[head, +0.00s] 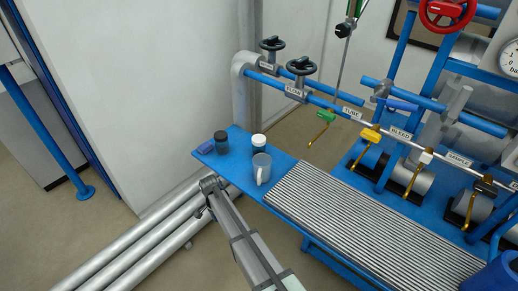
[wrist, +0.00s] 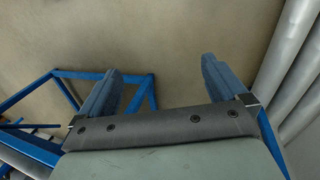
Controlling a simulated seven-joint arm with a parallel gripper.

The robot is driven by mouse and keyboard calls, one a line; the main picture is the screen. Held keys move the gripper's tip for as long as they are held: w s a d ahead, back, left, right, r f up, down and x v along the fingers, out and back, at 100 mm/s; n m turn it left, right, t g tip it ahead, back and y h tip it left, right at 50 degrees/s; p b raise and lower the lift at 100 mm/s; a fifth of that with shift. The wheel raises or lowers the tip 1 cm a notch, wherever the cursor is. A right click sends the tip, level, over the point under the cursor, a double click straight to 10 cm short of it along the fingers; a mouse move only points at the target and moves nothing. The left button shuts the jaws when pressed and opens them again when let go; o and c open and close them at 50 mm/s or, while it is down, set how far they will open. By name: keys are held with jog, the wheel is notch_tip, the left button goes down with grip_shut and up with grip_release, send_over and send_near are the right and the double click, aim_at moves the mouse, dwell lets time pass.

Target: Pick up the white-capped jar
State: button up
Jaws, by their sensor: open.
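The white-capped jar (head: 258,143) stands upright on the blue shelf (head: 233,135), in the head view, behind a grey mug (head: 262,168) that overlaps its lower part. My gripper shows in the wrist view (wrist: 155,88) with its two blue-grey fingers spread wide and nothing between them. In the head view my arm reaches up from the bottom to the front left edge of the shelf, and the fingers cannot be made out there. The jar does not show in the wrist view, which looks down at floor and blue frame bars.
A dark-capped jar (head: 221,142) and a small blue item (head: 205,148) stand left of the white-capped jar. A ribbed grey mat (head: 370,225) lies to the right. Pipes with valves (head: 300,67) run behind; large grey pipes (head: 150,240) lie below left.

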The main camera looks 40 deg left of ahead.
jog(key=s+a+r+m+y, duration=0.1)
jog(key=a+r+m, duration=0.1)
jog(key=a+r, duration=0.5)
jog(key=m+y, duration=0.2)
jog(key=m, duration=1.4)
send_near(259, 138)
jog(key=f, duration=1.2)
jog(key=shift+s+d+f, duration=0.15)
jog(key=shift+s+f, duration=0.1)
jog(key=shift+c, duration=0.4)
jog(key=c, duration=1)
